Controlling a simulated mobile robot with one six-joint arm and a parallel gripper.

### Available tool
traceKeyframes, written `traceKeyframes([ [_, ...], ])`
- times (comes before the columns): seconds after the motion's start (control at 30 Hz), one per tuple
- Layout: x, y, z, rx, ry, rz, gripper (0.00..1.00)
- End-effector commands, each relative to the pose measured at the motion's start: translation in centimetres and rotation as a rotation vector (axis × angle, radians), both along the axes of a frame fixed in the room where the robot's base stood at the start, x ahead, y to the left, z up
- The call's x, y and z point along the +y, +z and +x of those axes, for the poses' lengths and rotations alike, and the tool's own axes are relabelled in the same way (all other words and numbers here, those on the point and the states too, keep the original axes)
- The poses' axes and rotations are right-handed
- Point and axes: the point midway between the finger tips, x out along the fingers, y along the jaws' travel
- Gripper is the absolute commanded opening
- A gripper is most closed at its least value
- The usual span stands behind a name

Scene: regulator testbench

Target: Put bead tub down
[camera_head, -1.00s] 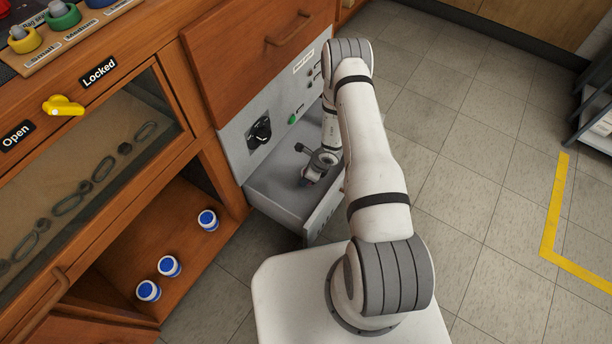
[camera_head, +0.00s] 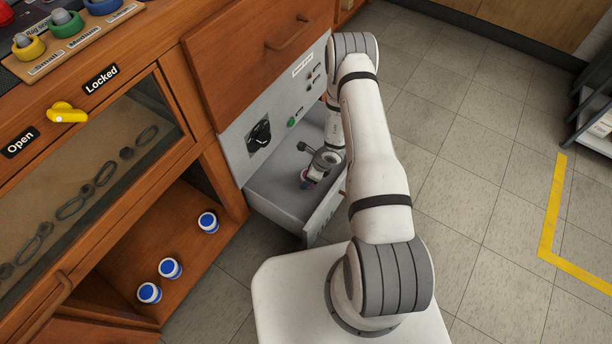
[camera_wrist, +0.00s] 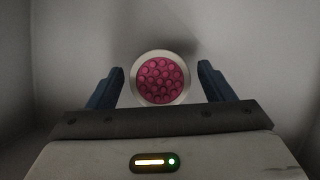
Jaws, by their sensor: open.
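The bead tub (camera_wrist: 162,79) is a round, pale-rimmed tub filled with pink-red beads. In the wrist view it stands upright on the grey drawer floor, between the fingertips of my gripper (camera_wrist: 162,82). My gripper is open, with a visible gap between each dark blue finger and the tub. In the head view my gripper (camera_head: 306,183) is down inside the open grey drawer (camera_head: 272,196), and a small bit of pink shows at its tip. Most of the tub is hidden there.
Drawer walls (camera_wrist: 30,60) surround my gripper closely. A grey panel with a black knob (camera_head: 260,137) and green button rises behind the drawer. Several white tubs with blue lids (camera_head: 208,222) stand on the wooden shelf at left.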

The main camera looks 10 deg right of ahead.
Motion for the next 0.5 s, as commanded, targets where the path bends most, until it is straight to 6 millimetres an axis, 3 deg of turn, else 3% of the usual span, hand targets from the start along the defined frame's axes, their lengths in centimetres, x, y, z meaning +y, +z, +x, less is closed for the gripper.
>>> traceKeyframes([
  [0.03, -0.4, 1.7, -0.2, -0.002, -0.002, 0.0, 0.75],
  [0.2, -1.6, 5.1, -1.0, -0.001, -0.002, -0.001, 0.75],
  [0.5, -2.8, 8.5, -1.8, -0.002, 0.003, 0.0, 0.75],
])
